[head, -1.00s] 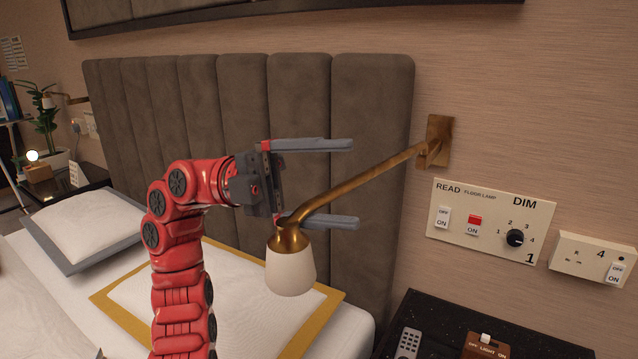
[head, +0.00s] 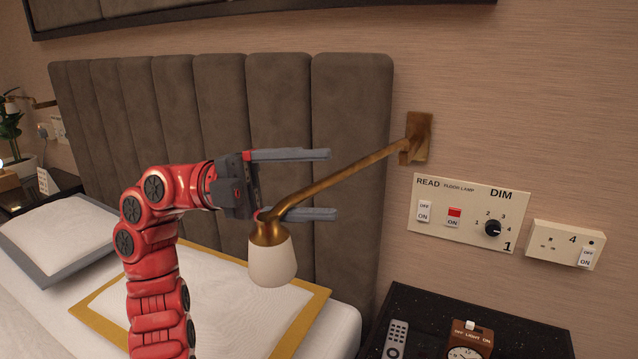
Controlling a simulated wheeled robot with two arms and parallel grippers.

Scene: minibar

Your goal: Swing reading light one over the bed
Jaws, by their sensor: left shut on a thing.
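The reading light (head: 338,183) has a brass arm reaching from a wall mount (head: 416,138) on the right, down and left to a cream shade (head: 272,261). The shade hangs above the bed's near side, in front of the padded headboard. My left gripper (head: 322,185) is at the shade end of the brass arm, with one finger above it and one below. It is shut on the reading light, its fingers standing apart around the brass arm. The exact contact is hard to see. My right gripper is not in view.
The headboard (head: 220,110) stands behind the gripper. A switch panel (head: 468,212) and a socket (head: 563,245) are on the wall at right. Below them, a black nightstand (head: 440,305) holds a remote (head: 396,340) and a clock (head: 470,338). Pillows (head: 62,235) lie on the bed.

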